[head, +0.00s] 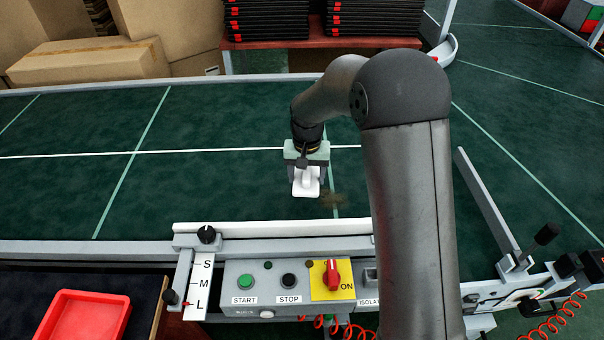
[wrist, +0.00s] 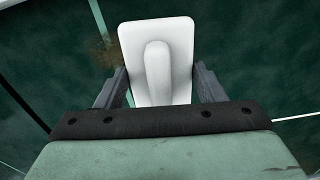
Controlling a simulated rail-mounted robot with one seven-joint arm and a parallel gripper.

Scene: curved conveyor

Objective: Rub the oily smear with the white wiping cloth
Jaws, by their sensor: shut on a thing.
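The white wiping cloth (wrist: 181,40) is a flat white pad with a raised ridge along its middle. My gripper (wrist: 155,92) is shut on it, with one dark finger on each side of the ridge. In the head view the cloth (head: 306,188) hangs below my gripper (head: 306,168), over or on the green conveyor; I cannot tell whether it touches. The oily smear (head: 332,200) is a brownish patch on the belt just right of the cloth. In the wrist view the smear (wrist: 104,52) lies left of the cloth, partly beside its edge.
The green conveyor belt (head: 70,190) has pale seam lines and is otherwise clear. A white guide rail (head: 270,228) and a control box (head: 262,296) with buttons stand at the front. A red tray (head: 84,318) lies front left. Cardboard boxes (head: 90,62) and black stacked trays (head: 375,18) stand behind.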

